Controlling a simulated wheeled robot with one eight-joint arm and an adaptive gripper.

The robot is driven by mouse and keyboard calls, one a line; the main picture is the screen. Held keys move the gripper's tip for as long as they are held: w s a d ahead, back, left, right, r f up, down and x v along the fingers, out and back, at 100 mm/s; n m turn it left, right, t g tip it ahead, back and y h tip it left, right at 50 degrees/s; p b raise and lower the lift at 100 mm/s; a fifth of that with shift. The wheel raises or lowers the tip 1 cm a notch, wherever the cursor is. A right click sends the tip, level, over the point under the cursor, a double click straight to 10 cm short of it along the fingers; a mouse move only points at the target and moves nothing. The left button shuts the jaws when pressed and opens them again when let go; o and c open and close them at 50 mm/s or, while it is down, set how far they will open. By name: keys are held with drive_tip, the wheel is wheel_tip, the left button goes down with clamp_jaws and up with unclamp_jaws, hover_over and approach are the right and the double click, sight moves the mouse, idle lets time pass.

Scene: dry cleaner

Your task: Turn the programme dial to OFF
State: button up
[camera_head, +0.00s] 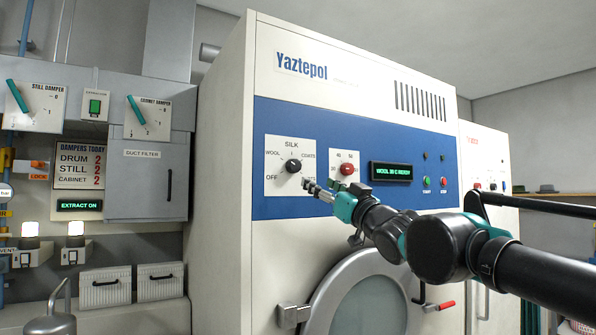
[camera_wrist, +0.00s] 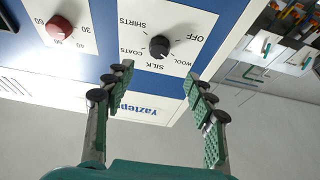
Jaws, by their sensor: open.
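The programme dial (camera_head: 293,166) is a black knob on a white plate on the blue panel of the Yaztepol machine. OFF, WOOL, SILK and COATS are printed around it; the lower right label is partly hidden by my gripper. The dial also shows in the wrist view (camera_wrist: 158,46), upside down, with SHIRTS readable. Its pointer is too small to read surely. The display (camera_head: 391,172) seems to read WOOL 30 C READY. My gripper (camera_head: 310,185) is open and empty, just below right of the dial in the head view. Its fingertips (camera_wrist: 158,76) are spread on either side, apart from the knob.
A red temperature knob (camera_head: 347,169) sits right of the dial, with green and red buttons (camera_head: 435,182) farther right. The round door (camera_head: 365,300) is below. Damper levers (camera_head: 148,117) and a duct filter box stand left. The panel left of the dial is clear.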

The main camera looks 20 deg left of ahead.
sight(298, 167)
drive_tip(key=x, duration=1.2)
drive_tip(key=shift+w+a+f, duration=0.1)
drive_tip(key=shift+w, duration=0.05)
drive_tip(key=c, duration=1.2)
drive_tip(key=shift+o, duration=0.2)
drive_tip(key=shift+n+g, duration=0.3)
drive_tip(key=shift+n, duration=0.1)
drive_tip(key=n+g, duration=0.1)
drive_tip(key=n, duration=0.1)
drive_tip(key=n+g+y, duration=0.1)
drive_tip(key=n, duration=0.2)
drive_tip(key=n+g, duration=0.1)
drive_tip(key=n, duration=0.2)
drive_tip(key=shift+w+d+y, duration=0.25)
drive_tip(key=shift+w+y, duration=0.05)
drive_tip(key=n+g, duration=0.1)
drive_tip(key=n, duration=0.1)
drive_tip(key=n+g, duration=0.1)
drive_tip(key=n, duration=0.1)
drive_tip(key=n+g, duration=0.1)
drive_tip(key=n, duration=0.2)
drive_tip(key=shift+w+d+r+g, duration=0.1)
drive_tip(key=shift+r+g, duration=0.15)
drive_tip(key=shift+g, duration=0.15)
drive_tip(key=shift+n, duration=0.3)
